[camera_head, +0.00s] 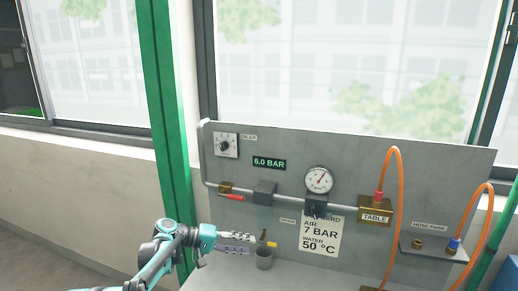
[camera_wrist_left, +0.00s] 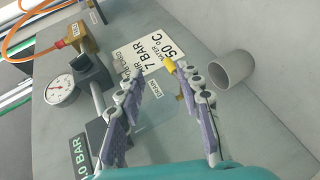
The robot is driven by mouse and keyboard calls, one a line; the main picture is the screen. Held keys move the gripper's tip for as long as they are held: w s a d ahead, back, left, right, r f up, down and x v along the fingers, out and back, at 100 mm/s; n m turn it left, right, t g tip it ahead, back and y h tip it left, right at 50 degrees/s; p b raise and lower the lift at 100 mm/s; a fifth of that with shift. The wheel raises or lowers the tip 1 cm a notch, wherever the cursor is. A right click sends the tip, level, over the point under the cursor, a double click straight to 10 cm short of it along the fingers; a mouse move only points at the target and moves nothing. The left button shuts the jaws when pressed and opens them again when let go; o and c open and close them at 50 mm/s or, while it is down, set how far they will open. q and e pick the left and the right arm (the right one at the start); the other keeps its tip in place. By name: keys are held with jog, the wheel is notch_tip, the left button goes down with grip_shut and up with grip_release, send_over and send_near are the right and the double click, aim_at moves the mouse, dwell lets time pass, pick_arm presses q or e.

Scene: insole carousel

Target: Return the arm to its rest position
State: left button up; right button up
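My left gripper (camera_head: 250,244) reaches in from the left in front of the grey panel's lower part. In the left wrist view its two purple-padded fingers (camera_wrist_left: 160,74) are spread apart with nothing held between them. A small yellow handle (camera_head: 271,244) shows just beyond the fingertips. It also appears near the right fingertip in the left wrist view (camera_wrist_left: 170,67); I cannot tell whether they touch. A grey cup (camera_head: 264,260) stands just below the handle and shows right of the fingers in the left wrist view (camera_wrist_left: 233,69). My right gripper is not in view.
The grey panel (camera_head: 440,180) carries a pressure gauge (camera_head: 319,180), a 6.0 BAR display (camera_head: 269,163), a regulator knob (camera_head: 316,208) and a TABLE block (camera_head: 375,211). Orange hoses (camera_head: 397,190) loop at the right. A green post (camera_head: 165,110) stands behind my left arm.

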pick_arm(q)
jog(key=s+a+f+t+y, duration=0.1)
jog(key=s+a+y, duration=0.3)
jog(key=s, duration=0.6)
jog(key=s+a+f+t+y, duration=0.1)
jog(key=s+a+y, duration=0.3)
jog(key=s, duration=0.7)
jog(key=s+a+f+m+t+y, duration=0.1)
jog(key=s+a+f+t+y, duration=0.1)
jog(key=s, duration=0.9)
jog(key=a+f+y, duration=0.1)
jog(key=a+y, duration=0.1)
jog(key=y, duration=0.1)
jog(key=shift+s+a+f, duration=0.15)
jog(key=shift+a+f, duration=0.1)
jog(key=shift+a, duration=0.1)
